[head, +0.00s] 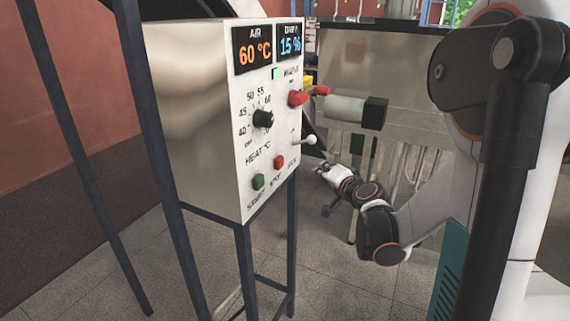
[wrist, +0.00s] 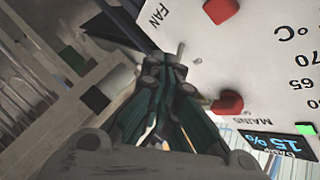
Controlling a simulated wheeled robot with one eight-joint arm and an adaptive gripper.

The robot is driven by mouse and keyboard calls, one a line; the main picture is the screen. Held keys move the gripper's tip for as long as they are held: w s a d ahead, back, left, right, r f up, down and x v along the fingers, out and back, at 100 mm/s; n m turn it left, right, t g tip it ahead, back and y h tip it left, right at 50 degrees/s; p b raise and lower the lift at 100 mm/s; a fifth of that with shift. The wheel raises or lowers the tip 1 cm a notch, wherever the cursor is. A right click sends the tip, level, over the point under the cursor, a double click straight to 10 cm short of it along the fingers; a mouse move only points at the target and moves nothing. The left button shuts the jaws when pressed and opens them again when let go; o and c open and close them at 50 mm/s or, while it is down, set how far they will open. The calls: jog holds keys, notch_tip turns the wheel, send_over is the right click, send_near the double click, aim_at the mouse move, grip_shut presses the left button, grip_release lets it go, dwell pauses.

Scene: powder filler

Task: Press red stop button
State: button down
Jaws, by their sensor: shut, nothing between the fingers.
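The red stop button (head: 279,161) is on the lower front of the white control panel (head: 220,110), right of the green start button (head: 258,181). In the wrist view, the red stop button (wrist: 220,10) is at the top edge, partly cut off. My gripper (wrist: 164,65) is shut and empty, with its tips below and left of the button, close to the FAN label and apart from the button. In the head view my arm's end is right of the panel; its fingers are too small to make out.
A red mains handle (head: 297,97), a white fan lever (head: 308,140) and a black heat dial (head: 262,118) stick out of the panel. The mains handle also shows beside my fingers in the wrist view (wrist: 228,103). Dark frame legs (head: 244,270) carry the box. Metal machinery stands behind.

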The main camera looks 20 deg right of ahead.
jog(key=w+a, duration=0.5)
jog(key=w, duration=0.2)
jog(key=shift+a, duration=0.3)
jog(key=shift+w+a, duration=0.1)
dwell(1.6)
jog(key=shift+w+a, duration=0.15)
jog(key=shift+w, duration=0.05)
jog(key=shift+w+a, duration=0.35)
jog(key=shift+w, duration=0.1)
dwell(1.0)
jog(key=shift+s, duration=0.1)
jog(key=shift+s+d, duration=0.6)
jog(key=shift+s, duration=0.1)
jog(key=shift+d, duration=0.1)
jog(key=shift+s+d+b, duration=0.2)
jog(key=shift+s+d, duration=0.55)
jog(key=shift+s, duration=0.25)
jog(key=shift+s+d+b, duration=0.2)
jog(key=shift+s+d, duration=0.5)
jog(key=shift+s, duration=0.25)
